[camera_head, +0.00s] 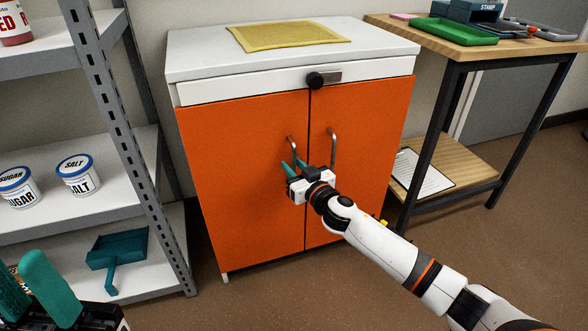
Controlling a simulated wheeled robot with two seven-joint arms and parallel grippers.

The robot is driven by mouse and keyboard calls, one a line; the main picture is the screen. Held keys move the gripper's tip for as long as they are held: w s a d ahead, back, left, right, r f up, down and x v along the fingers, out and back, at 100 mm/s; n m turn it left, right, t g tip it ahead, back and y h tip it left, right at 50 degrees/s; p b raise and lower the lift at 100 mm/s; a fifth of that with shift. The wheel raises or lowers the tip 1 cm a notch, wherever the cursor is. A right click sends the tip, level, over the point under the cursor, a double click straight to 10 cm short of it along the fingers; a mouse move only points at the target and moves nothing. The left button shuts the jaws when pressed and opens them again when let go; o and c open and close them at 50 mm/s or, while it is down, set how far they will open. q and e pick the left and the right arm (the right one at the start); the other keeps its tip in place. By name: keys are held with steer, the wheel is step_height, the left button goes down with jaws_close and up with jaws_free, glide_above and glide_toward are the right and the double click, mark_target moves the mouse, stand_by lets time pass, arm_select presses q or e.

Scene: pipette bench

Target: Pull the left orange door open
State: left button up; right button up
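The left orange door (240,190) of the white cabinet is closed, flush with the right orange door (360,150). Its metal bar handle (291,143) stands near the middle seam. My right gripper (293,165) is at the lower part of this handle, its two teal fingertips apart. The handle's lower end runs down between or just behind the fingertips; contact is not clear. My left gripper (30,285) is at the bottom left corner, partly cut off, its teal fingers apart and with nothing visible between them, far from the door.
The right door's handle (332,147) is close beside my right gripper. A grey shelf (120,130) with sugar and salt tubs (78,175) and a teal dustpan (117,248) stands left. A wooden-topped table (480,50) stands right. Brown floor is open in front of the cabinet.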

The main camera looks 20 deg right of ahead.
steer(key=shift+w, duration=0.1)
steer(key=shift+c, duration=0.6)
jaws_close()
